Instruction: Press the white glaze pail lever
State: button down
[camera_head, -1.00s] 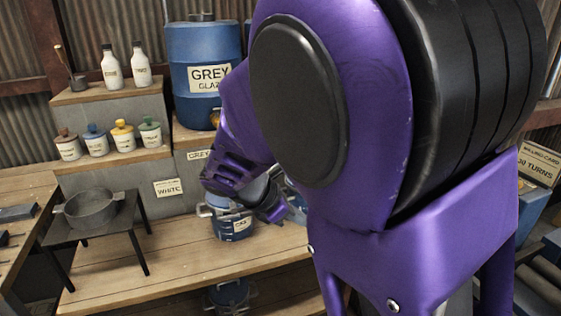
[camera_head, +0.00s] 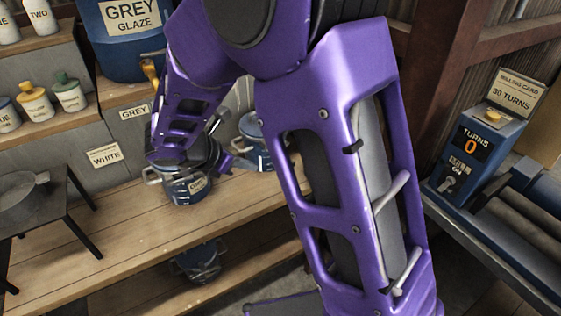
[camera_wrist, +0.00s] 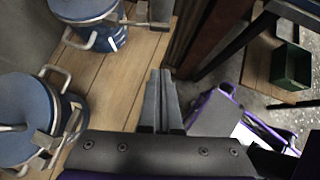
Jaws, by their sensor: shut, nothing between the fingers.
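Two blue lidded pails stand on the wooden bench. The nearer pail (camera_head: 190,191) has a small label I cannot read and is partly covered by my wrist; it also shows in the wrist view (camera_wrist: 30,122). The farther pail (camera_head: 257,150) stands to its right and shows at the top left of the wrist view (camera_wrist: 97,33). Each has side handles and a grey metal fitting at its rim. I cannot tell which holds white glaze. My gripper (camera_head: 238,165) is shut and empty. In the wrist view its fingertips (camera_wrist: 160,75) lie to the right of both pails, touching neither.
A "WHITE" sign (camera_head: 104,156) is on the grey block at left. A blue grey-glaze drum (camera_head: 130,45) stands above. A black stand (camera_head: 60,215) holds a pot. Another pail (camera_head: 197,262) sits on the lower shelf. A milling counter box (camera_head: 470,150) stands right.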

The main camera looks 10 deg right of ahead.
jog(key=w+d+r+b+x, duration=0.1)
jog(key=r+b+x, duration=0.1)
jog(key=x, duration=1)
jog(key=shift+w+d+f, duration=0.25)
jog(key=shift+d+f, duration=0.05)
jog(key=shift+d, duration=0.3)
